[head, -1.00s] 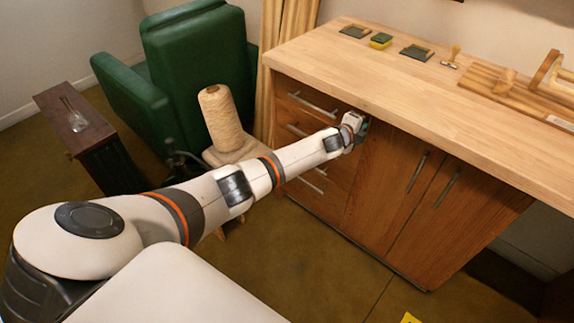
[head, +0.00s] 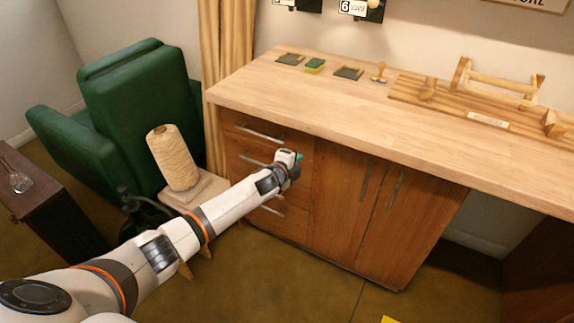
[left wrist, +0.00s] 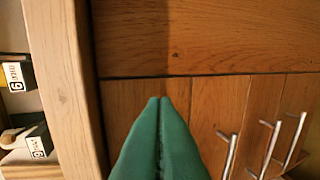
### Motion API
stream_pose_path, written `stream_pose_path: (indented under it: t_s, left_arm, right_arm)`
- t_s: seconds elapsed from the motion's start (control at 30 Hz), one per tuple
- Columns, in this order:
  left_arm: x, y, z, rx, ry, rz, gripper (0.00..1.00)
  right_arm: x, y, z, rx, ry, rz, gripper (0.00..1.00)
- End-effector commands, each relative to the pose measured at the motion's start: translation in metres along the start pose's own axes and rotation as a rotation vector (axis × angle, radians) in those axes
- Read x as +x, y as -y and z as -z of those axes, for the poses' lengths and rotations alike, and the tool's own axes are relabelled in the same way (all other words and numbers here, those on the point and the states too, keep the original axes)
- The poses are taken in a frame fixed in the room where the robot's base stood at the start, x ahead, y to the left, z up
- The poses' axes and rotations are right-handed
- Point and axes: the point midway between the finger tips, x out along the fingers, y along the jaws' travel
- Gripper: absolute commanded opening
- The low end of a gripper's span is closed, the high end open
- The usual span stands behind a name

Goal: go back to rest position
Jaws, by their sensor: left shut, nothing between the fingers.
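My left arm reaches in from the lower left of the head view. Its gripper (head: 299,158) is in front of the wooden cabinet (head: 330,200), just below the worktop edge and near the drawers. In the left wrist view the green fingers (left wrist: 160,110) are together with nothing between them. They point at the cabinet front; I cannot tell whether they touch it. My right gripper is out of view.
A stool with a yarn cone (head: 173,158) and a green armchair (head: 130,110) stand left.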

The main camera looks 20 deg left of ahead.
Motion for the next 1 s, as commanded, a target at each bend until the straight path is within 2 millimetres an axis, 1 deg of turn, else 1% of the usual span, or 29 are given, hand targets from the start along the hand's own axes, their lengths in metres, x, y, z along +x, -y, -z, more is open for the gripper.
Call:
stream_pose_path:
  t_s: [0.03,0.13,0.2,0.3,0.4,0.57,0.67,0.77,0.87,0.9,0.97,1.0]
  left_arm:
    - [-0.01,-0.001,0.0,0.002,0.001,0.001,0.0]
    - [-0.026,0.0,0.0,0.003,0.001,0.001,0.0]
    - [-0.036,0.0,0.0,0.002,0.001,0.001,0.0]
    - [-0.047,0.001,0.0,0.001,0.001,0.001,0.0]
    - [-0.053,0.001,0.0,0.001,0.0,0.001,0.0]
    - [-0.056,0.001,0.0,0.0,0.0,0.002,0.0]
    - [-0.056,0.014,0.001,-0.024,-0.005,0.022,0.0]
    - [-0.058,0.054,0.004,-0.104,-0.025,0.084,0.0]
    - [-0.067,0.121,0.008,-0.236,-0.064,0.182,0.0]
    - [-0.073,0.151,0.009,-0.297,-0.086,0.227,0.0]
    - [-0.086,0.196,0.009,-0.385,-0.121,0.291,0.0]
    - [-0.096,0.225,0.009,-0.443,-0.146,0.333,0.0]
  right_arm:
    - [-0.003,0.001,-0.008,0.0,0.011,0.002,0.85]
    - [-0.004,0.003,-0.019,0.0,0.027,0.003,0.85]
    - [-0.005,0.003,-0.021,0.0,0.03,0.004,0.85]
    - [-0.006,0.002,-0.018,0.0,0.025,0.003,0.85]
    - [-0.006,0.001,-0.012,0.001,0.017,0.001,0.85]
    - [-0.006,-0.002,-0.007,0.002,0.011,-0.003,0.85]
    - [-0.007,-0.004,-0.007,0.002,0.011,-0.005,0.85]
    - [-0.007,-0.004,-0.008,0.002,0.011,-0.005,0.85]
    - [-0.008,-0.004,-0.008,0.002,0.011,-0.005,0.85]
    - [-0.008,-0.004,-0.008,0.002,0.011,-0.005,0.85]
    - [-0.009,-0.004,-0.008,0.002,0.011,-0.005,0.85]
    - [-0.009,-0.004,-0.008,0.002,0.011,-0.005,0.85]
